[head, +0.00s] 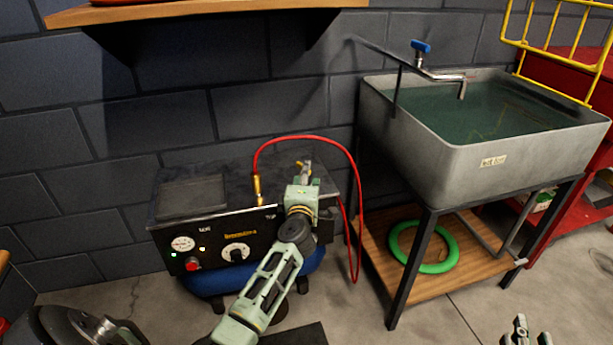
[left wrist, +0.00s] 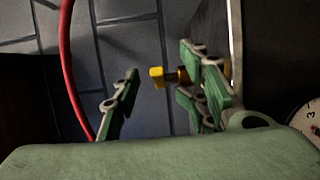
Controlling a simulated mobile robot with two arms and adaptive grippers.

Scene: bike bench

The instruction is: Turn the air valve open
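The air valve shows in the left wrist view as a yellow handle (left wrist: 156,76) on a brass body. In the head view only a small yellow bit shows at the compressor's top right, mostly hidden by my left gripper (head: 304,178). In the left wrist view my left gripper (left wrist: 158,68) is open. The yellow handle shows in the gap between its fingers, nearer the right finger; I cannot tell whether they touch. My right gripper (head: 526,332) is at the bottom right of the head view, apparently open and empty, far from the valve.
The compressor's black panel (head: 213,244) carries gauges and a knob. A red hose (head: 354,180) arches from a brass fitting. A grey sink (head: 425,135) stands to the right, with a green ring (head: 436,267) on the shelf below. A wooden wall shelf (head: 200,10) is above.

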